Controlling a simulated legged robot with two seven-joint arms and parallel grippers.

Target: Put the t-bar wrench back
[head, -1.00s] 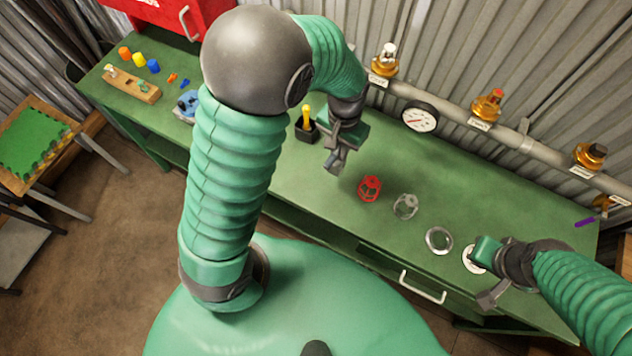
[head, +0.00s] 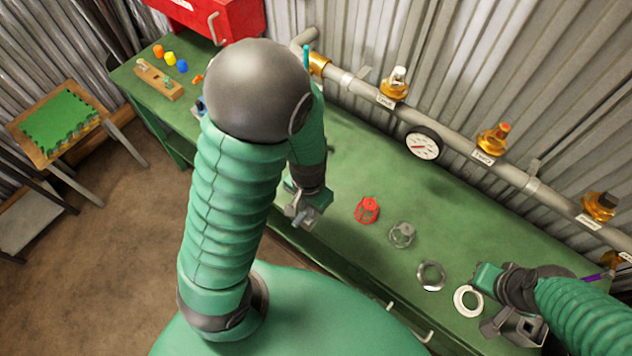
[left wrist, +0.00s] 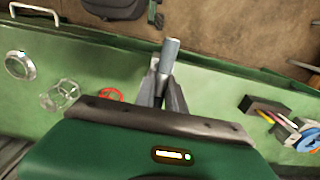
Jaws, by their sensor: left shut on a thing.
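My left gripper (head: 300,214) is above the front edge of the green bench, left of the red cage-like part. In the left wrist view the left fingers (left wrist: 166,84) are shut on a grey cylindrical bar (left wrist: 172,48), which looks like part of the t-bar wrench. The rest of its shape is hidden or too small to tell. A black holder (left wrist: 262,108) with a yellow and a red item stands on the bench in the left wrist view; my left arm hides it in the head view. My right gripper (head: 500,312) is at the bench's right front; its fingertips are unclear.
On the green bench (head: 370,160) lie a red cage (head: 367,210), a clear cage (head: 401,235), a metal ring (head: 431,276) and a white ring (head: 467,301). A pipe with valves and a gauge (head: 423,144) runs along the back wall. The bench's middle is clear.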

